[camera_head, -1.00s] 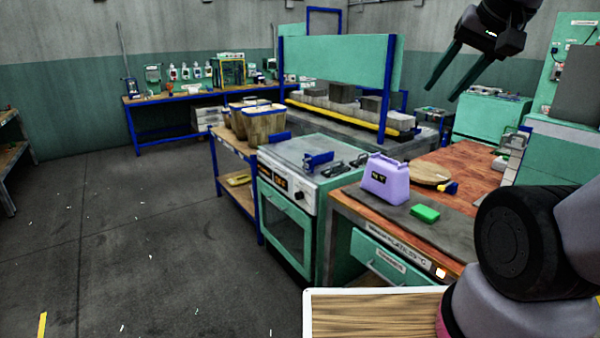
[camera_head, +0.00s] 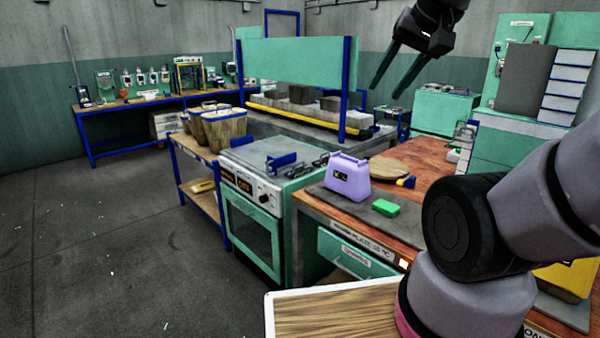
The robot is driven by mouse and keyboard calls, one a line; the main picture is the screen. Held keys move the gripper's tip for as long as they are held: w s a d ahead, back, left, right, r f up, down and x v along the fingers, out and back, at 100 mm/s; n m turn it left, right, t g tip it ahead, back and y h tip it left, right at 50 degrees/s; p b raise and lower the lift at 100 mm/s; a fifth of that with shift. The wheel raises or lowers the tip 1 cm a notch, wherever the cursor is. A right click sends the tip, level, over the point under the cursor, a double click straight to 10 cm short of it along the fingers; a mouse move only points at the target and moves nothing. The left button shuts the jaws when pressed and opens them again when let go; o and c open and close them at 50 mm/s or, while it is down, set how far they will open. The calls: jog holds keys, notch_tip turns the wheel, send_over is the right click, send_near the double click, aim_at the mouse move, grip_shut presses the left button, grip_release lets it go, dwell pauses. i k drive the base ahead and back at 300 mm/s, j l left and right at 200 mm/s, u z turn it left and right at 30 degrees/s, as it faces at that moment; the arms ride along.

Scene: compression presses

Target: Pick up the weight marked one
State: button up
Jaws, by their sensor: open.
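No weight with a readable "one" shows. A purple, handled block (camera_head: 347,178) with a small dark label stands on the grey mat at the near end of the wooden bench; I cannot read its mark or tell if it is a weight. Several grey blocks (camera_head: 300,94) sit on the platform behind the stove. My gripper (camera_head: 391,88) is open and empty, high up at the top right of the middle. Its two dark green fingers point down-left, well above the bench.
A green block (camera_head: 386,207) lies beside the purple block. A round wooden board (camera_head: 375,166) lies behind. A stove (camera_head: 260,185) stands left of the bench. My arm covers the bench's right part. A yellow thing (camera_head: 570,279) shows at right.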

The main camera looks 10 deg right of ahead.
aim_at(295, 172)
jog(key=z, duration=1.8)
jog(key=u, duration=1.8)
jog(key=i+j+z, duration=0.1)
jog(key=i+j, duration=0.15)
jog(key=i+j+z, duration=0.1)
jog(key=i+j, duration=0.4)
jog(key=j, duration=0.15)
jog(key=i+j+z, duration=0.25)
jog(key=i+j, duration=0.25)
jog(key=j, duration=0.2)
jog(key=i+j+z, duration=0.1)
jog(key=j, duration=0.25)
jog(key=i+j, duration=0.3)
jog(key=i+j+z, duration=0.15)
jog(key=j, duration=0.3)
